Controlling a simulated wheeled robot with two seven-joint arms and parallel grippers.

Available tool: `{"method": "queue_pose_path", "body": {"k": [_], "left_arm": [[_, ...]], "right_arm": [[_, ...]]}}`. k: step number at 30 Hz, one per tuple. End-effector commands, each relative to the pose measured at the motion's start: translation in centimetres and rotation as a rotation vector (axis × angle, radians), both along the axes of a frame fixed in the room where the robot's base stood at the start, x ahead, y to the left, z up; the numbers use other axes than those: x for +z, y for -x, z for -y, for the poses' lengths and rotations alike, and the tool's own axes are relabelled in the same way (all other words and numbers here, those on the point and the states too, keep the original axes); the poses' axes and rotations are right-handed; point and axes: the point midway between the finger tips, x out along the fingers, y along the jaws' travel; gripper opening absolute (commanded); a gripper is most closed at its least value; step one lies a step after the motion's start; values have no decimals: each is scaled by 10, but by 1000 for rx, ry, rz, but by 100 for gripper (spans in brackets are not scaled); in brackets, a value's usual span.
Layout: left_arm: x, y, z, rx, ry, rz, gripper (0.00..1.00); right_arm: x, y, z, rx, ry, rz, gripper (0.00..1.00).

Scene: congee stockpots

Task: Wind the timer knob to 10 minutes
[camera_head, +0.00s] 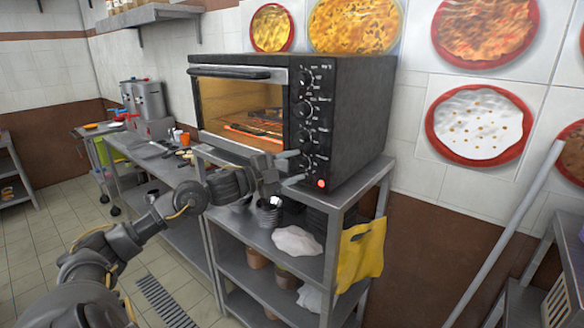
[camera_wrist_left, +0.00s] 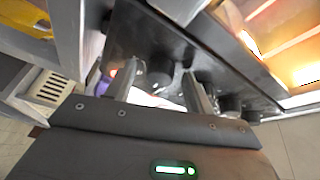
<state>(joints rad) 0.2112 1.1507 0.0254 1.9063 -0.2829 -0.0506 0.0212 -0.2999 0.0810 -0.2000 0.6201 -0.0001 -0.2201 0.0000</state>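The black oven (camera_head: 345,110) has a column of dark knobs on the right of its front panel. The lowest knob (camera_head: 305,162), nearest the red light (camera_head: 320,184), faces my left gripper (camera_head: 291,168). The labels are too small to read, so I cannot tell which knob is the timer or where it points. My left gripper is open, with one finger above and one below the lowest knob's level. In the left wrist view a round dark knob (camera_wrist_left: 158,77) shows between the spread fingers of my left gripper (camera_wrist_left: 163,84); I cannot tell whether they touch it.
The oven stands on a metal shelf rack (camera_head: 345,205) holding bowls and a white cloth (camera_head: 297,240). The oven's glass door (camera_head: 240,108), left of the knobs, is closed. A long counter (camera_head: 150,160) stands behind.

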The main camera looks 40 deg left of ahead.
Motion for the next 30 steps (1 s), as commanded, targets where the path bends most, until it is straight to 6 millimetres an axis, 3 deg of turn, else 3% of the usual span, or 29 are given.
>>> {"method": "queue_pose_path", "body": {"k": [11,30], "left_arm": [[-3,8,-4,3,0,-1,53],[-9,78,-29,2,1,-1,53]], "right_arm": [[-6,0,-1,0,-1,0,36],[-34,0,-2,-1,-2,1,36]]}}
